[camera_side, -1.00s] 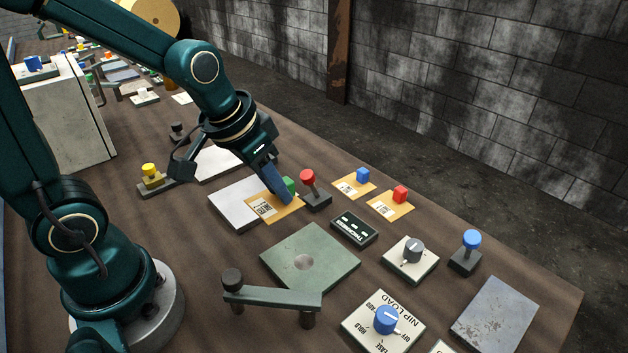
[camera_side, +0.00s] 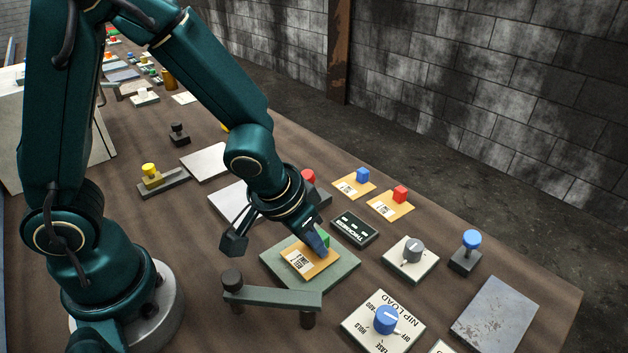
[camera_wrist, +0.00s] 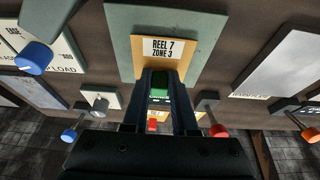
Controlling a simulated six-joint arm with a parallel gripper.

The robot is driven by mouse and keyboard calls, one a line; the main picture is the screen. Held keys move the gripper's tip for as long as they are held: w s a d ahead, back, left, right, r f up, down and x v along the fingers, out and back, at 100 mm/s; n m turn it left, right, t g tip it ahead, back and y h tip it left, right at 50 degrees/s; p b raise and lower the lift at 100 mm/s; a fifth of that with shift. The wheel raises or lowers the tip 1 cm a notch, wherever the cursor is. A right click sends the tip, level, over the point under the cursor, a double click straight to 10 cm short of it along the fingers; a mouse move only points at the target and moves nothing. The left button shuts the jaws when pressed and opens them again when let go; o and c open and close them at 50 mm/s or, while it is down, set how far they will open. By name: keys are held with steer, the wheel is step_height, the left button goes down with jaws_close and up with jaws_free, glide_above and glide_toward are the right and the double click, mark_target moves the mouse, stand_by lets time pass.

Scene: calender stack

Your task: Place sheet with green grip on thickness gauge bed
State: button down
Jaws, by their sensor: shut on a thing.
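The orange sheet (camera_side: 305,262) has a white label, reading "REEL 7 ZONE 3" in the wrist view (camera_wrist: 160,47), and a green grip (camera_side: 324,241). My gripper (camera_side: 318,243) is shut on the green grip, which shows between the fingers in the wrist view (camera_wrist: 159,88). The sheet is over the green-grey square thickness gauge bed (camera_side: 342,279), within its outline in the side view. I cannot tell whether it touches the bed or hovers just above. The middle of the bed is hidden under the sheet.
A grey bar on posts (camera_side: 272,297) stands at the bed's front edge. The thickness display (camera_side: 355,228) lies behind right. A red-knobbed lever (camera_side: 309,177) is close behind my wrist. Two orange sheets with blue (camera_side: 362,175) and red (camera_side: 400,193) grips lie farther back.

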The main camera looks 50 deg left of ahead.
steer(key=shift+f, duration=0.35)
steer(key=c, duration=0.7)
jaws_free()
steer(key=shift+r, duration=0.55)
steer(key=v, duration=1)
steer(key=s+a+r+t, duration=0.1)
steer(key=s+a+r, duration=0.2)
steer(key=s+a, duration=0.2)
steer(key=shift+s+r, duration=0.4)
steer(key=shift+s, duration=0.5)
